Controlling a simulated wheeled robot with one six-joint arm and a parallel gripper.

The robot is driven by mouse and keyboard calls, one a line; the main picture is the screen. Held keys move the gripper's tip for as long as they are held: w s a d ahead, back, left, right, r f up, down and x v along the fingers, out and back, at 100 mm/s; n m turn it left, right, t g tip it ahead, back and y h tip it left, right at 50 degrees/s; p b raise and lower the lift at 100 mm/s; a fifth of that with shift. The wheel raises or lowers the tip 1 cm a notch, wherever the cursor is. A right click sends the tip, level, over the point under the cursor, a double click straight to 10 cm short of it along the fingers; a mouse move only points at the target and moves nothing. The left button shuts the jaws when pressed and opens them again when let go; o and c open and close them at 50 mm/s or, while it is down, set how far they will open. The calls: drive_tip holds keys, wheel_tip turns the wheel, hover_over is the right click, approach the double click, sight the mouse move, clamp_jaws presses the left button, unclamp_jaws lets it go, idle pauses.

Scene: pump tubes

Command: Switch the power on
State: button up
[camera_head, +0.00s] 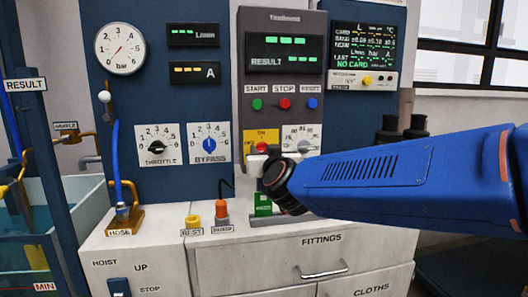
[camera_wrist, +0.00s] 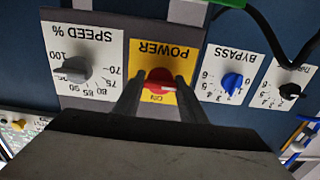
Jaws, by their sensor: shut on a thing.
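The power switch is a red round knob (camera_wrist: 159,80) on a yellow plate (camera_wrist: 138,48) marked POWER and ON, shown upside down in the wrist view. A white pointer mark shows on the knob's lower right there. My gripper (camera_wrist: 158,88) has one finger on each side of the knob and is shut on it. In the head view the yellow plate (camera_head: 262,135) sits low on the grey control column. My gripper (camera_head: 263,152) partly covers the knob there, and the knob's exact setting is hard to read.
The SPEED dial (camera_head: 302,146) is right of the plate; the BYPASS (camera_head: 210,143) and THROTTLE (camera_head: 155,146) dials are to its left. Green, red and blue buttons (camera_head: 285,103) are above. A green block (camera_head: 263,204) and an orange plug (camera_head: 221,210) stand on the counter below. The displays are lit.

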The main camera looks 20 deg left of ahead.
drive_tip(key=shift+m, duration=0.4)
drive_tip(key=m, duration=1.2)
drive_tip(key=shift+f+m, duration=0.1)
drive_tip(key=shift+m, duration=2.5)
drive_tip(key=o, duration=1.1)
drive_tip(key=shift+d, duration=0.1)
drive_tip(key=shift+c, duration=0.2)
